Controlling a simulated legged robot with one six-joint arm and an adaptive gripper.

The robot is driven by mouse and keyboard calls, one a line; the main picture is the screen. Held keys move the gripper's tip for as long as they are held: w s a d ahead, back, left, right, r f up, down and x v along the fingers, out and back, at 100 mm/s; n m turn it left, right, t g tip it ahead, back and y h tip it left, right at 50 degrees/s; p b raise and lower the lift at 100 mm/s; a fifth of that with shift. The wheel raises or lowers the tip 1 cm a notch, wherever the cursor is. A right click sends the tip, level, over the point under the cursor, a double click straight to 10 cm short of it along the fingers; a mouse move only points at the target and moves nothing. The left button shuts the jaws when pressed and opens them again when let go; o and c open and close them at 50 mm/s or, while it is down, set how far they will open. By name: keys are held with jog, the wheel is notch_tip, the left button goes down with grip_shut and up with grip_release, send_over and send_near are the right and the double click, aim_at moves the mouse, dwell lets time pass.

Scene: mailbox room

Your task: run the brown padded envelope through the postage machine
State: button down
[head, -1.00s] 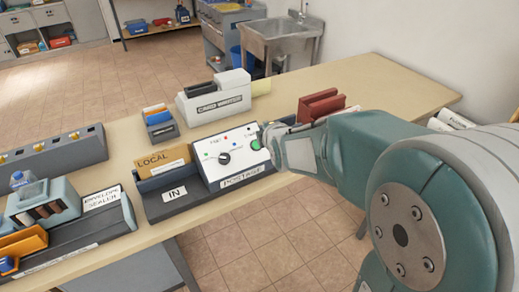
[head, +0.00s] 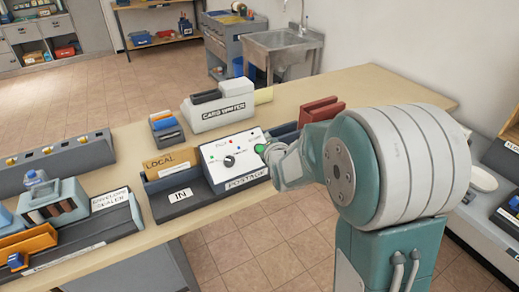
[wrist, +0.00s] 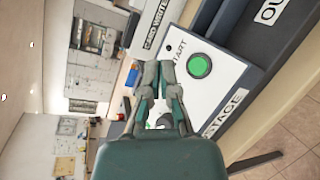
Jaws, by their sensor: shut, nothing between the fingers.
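The postage machine (head: 233,160) stands on the table, with a white sloped panel, a dark knob and a green button (head: 260,148). In the wrist view the green START button (wrist: 199,66) is uncovered, just right of my fingertips. My gripper (wrist: 160,73) is shut and empty, over the panel's edge beside the button; whether it touches the panel is unclear. In the head view my arm partly hides it. A tan flat piece marked LOCAL (head: 160,163) stands behind the IN tray (head: 180,196); I cannot tell if it is the brown padded envelope.
A card writer (head: 222,108) and a small holder of cards (head: 166,130) stand behind the machine. An envelope sealer (head: 105,215) lies to the left. A dark red rack (head: 320,110) is at the right. The far right tabletop is clear.

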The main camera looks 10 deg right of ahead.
aim_at(260, 149)
jog(key=shift+w+a+f, duration=0.2)
jog(key=shift+w+f, duration=0.4)
jog(key=shift+f, duration=0.35)
jog(key=shift+w+a+f, duration=0.15)
jog(key=shift+w+f, duration=0.5)
jog(key=shift+f, duration=0.35)
jog(key=shift+w+a+f, duration=0.2)
jog(key=shift+w+f, duration=0.4)
jog(key=shift+f, duration=0.35)
